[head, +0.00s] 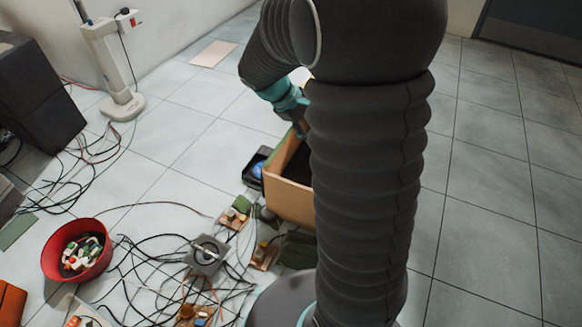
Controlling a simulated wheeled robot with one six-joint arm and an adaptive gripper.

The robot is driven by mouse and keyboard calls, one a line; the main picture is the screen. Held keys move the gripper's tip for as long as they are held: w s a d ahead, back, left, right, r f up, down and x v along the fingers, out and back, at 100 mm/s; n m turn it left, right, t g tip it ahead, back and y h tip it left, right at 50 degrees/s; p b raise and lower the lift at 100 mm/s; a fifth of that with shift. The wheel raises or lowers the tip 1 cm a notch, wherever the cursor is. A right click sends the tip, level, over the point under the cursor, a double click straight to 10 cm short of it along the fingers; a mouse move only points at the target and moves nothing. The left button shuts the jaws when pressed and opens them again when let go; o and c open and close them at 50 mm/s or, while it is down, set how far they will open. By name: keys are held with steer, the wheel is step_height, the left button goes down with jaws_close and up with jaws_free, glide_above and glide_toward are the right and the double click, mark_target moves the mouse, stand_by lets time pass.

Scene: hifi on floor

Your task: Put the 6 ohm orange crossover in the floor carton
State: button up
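The floor carton (283,200) is an open brown box on the tiles, partly hidden behind my dark ribbed arm. Its visible inside is dark, and I cannot see what lies in it. My arm reaches over it, and the teal wrist shows above its far side. My gripper (301,128) is small and mostly hidden at the carton's far edge; I cannot tell whether its fingers are open or hold anything. Several small crossover boards lie on the floor, one left of the carton (235,214), one nearer (263,256) and one at the bottom (192,314). No 6 ohm marking is readable.
A red bowl (55,264) of small parts, a grey square device (207,255) and tangled black cables lie left of the carton. A black tray with a blue item (257,168) stands beside it. A dark speaker (38,95) is at upper left. Tiles at right are clear.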

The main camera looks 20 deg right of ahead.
steer(key=s+a+r+m+t+y, duration=0.3)
steer(key=s+a+r, duration=0.2)
steer(key=s+a, duration=0.2)
steer(key=s+a+r+m+t+y, duration=0.3)
steer(key=s+a, duration=0.4)
steer(key=s, duration=0.4)
step_height(320, 180, up, 2)
steer(key=shift+s+a+r+y, duration=0.15)
steer(key=shift+s+y, duration=0.2)
steer(key=shift+y, duration=0.15)
